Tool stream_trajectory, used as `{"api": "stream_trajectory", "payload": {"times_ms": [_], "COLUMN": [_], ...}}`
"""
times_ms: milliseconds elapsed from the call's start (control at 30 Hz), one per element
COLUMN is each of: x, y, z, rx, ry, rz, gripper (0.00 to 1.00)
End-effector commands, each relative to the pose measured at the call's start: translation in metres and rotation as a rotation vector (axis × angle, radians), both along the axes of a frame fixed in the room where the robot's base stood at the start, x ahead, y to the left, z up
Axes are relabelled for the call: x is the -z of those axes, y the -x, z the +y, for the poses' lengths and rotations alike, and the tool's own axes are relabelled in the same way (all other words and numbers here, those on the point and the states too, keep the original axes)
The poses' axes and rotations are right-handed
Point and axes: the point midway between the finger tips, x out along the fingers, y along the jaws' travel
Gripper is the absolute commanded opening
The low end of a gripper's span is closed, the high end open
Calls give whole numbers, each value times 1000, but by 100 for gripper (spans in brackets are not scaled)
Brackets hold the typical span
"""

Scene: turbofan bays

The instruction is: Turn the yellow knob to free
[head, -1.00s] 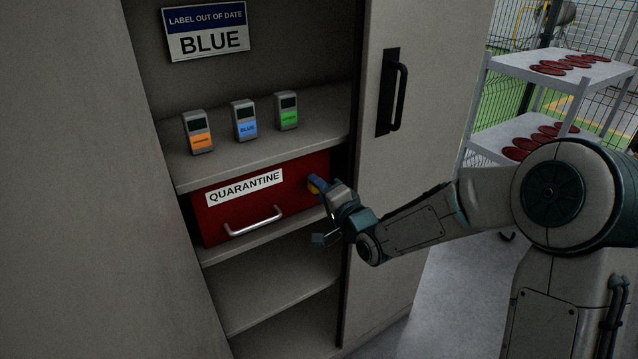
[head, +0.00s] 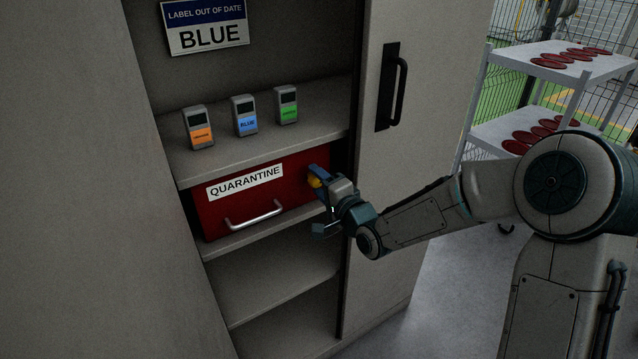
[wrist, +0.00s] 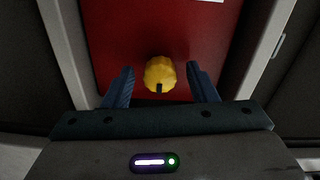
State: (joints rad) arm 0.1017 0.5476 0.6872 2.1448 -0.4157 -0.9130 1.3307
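The yellow knob (wrist: 160,73) sits on the red drawer front (wrist: 120,40). It is round with a scalloped edge, and a dark mark shows at its lower rim in the wrist view. In the head view the knob (head: 314,182) is partly hidden by my gripper (head: 318,178) at the right end of the drawer. In the wrist view my gripper (wrist: 160,88) is open, with one blue finger on each side of the knob. A gap shows between each finger and the knob.
The red drawer bears a QUARANTINE label (head: 245,181) and a metal handle (head: 253,216). Orange (head: 199,127), blue (head: 244,115) and green (head: 287,105) tagged devices stand on the shelf above. A cabinet door with a black handle (head: 398,95) is to the right.

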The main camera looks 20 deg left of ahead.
Motion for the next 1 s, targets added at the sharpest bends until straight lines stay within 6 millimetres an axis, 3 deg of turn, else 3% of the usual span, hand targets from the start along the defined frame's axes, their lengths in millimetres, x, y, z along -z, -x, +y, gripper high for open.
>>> {"api": "stream_trajectory", "payload": {"times_ms": [367, 800, 1000], "x": [-1, -4, -4], "y": [9, 69, 85], "z": [-11, -82, -101], "rx": [1, 2, 1], "ry": [3, 3, 1], "rz": [0, 0, 0], "gripper": [52, 52, 52]}}
